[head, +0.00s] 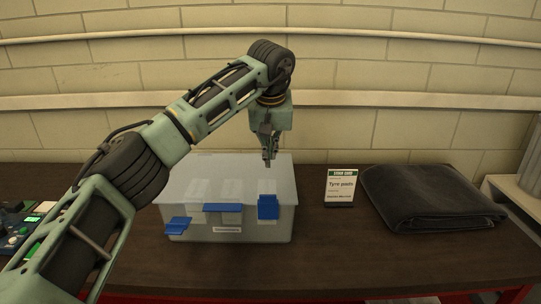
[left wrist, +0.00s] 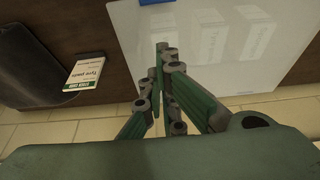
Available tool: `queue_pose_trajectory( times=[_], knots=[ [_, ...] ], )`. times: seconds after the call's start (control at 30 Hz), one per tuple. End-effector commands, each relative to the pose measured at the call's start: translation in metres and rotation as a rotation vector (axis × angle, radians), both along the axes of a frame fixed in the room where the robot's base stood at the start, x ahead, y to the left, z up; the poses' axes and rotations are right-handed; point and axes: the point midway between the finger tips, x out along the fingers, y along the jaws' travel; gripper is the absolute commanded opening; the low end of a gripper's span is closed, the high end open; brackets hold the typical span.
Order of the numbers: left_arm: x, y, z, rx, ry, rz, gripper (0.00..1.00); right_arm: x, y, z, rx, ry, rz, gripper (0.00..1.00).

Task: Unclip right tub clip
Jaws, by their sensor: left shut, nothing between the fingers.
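A translucent tub (head: 188,192) with a pale lid stands on the dark bench. Three blue clips show on its front. The right clip (head: 268,207) is upright against the front near the right corner. The middle clip (head: 222,208) and the left clip (head: 178,226) stick outward, the left one lower. My left gripper (head: 268,163) points down, shut and empty, above the lid and behind the right clip. My right gripper is not visible.
A printed card (head: 340,187) stands right of the tub. A folded dark cloth (head: 430,197) lies further right. A device with buttons (head: 20,229) sits at the left edge. The bench front (head: 400,265) is clear. A block wall with pipes is behind.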

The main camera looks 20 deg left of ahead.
Motion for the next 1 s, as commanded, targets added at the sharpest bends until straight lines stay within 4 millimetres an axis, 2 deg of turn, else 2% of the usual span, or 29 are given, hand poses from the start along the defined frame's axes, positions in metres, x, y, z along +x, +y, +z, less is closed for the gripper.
queue_pose_trajectory(
  times=[0.37,0.7,1.0],
  knots=[
    [0.025,0.008,-0.077,-0.001,0.006,0.001,0.0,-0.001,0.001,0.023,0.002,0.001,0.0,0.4],
    [-0.007,-0.002,-0.073,-0.001,0.001,-0.001,0.0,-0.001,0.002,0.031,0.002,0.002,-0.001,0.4],
    [-0.014,-0.004,-0.074,-0.001,0.001,0.0,0.0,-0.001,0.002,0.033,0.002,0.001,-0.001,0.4]
  ],
)
